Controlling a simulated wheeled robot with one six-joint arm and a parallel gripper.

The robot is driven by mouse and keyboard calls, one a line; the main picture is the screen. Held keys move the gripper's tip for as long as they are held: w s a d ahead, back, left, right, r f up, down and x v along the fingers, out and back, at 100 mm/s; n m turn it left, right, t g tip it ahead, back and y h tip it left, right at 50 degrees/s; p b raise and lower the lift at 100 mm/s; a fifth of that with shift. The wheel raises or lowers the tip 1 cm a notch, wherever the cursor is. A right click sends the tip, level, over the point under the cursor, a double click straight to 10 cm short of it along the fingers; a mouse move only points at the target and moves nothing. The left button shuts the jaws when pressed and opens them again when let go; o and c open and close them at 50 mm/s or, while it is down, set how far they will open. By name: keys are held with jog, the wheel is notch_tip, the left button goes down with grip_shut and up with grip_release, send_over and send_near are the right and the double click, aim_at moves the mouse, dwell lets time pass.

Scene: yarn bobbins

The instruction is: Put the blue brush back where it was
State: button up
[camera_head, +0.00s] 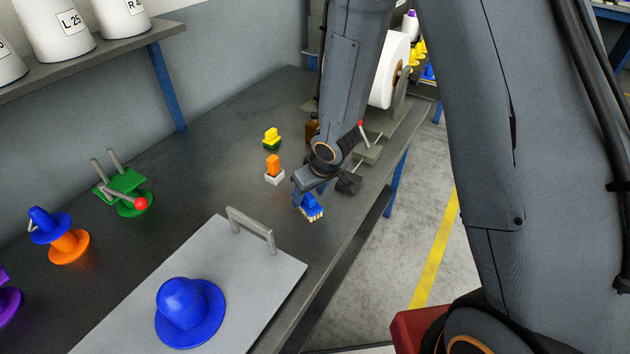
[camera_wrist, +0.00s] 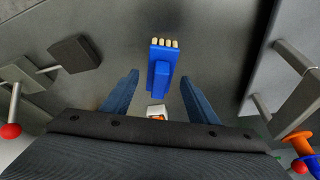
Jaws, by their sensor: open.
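The blue brush (camera_head: 312,207) with pale bristles is on or just above the dark table near its front edge, right below my gripper (camera_head: 308,190). In the wrist view the brush (camera_wrist: 162,68) lies between and slightly beyond the fingertips of my gripper (camera_wrist: 158,78), bristles toward the top of the picture. The fingers stand well apart, with a visible gap on each side of the brush. I cannot tell whether the bristles touch the table.
An orange piece in a white base (camera_head: 275,178) and a yellow-and-green piece (camera_head: 271,138) stand left of my gripper. A grey board (camera_head: 130,315) with a handle (camera_head: 250,228) bears a blue cone-shaped piece (camera_head: 188,310). Mid-table is clear.

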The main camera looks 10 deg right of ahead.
jog(key=s+d+r+m+h+p, duration=0.1)
jog(key=s+d+r+p, duration=0.15)
jog(key=d+r, duration=0.4)
jog(key=s+d+r+m+h+p, duration=0.1)
jog(key=s+d+r+m, duration=0.2)
jog(key=r, duration=0.7)
jog(key=s+d+r+m, duration=0.1)
jog(key=s+d+r, duration=0.1)
jog(key=s, duration=0.2)
jog(key=s+d+r+g, duration=0.1)
jog(key=s+d+r, duration=0.1)
jog(key=s+r, duration=0.1)
jog(key=shift+s+d+m, duration=0.4)
jog(key=shift+s, duration=0.45)
jog(key=shift+r, duration=0.1)
notch_tip(320, 180, down, 10)
jog(key=g+b, duration=0.1)
jog(key=b, duration=0.7)
jog(key=shift+w, duration=0.15)
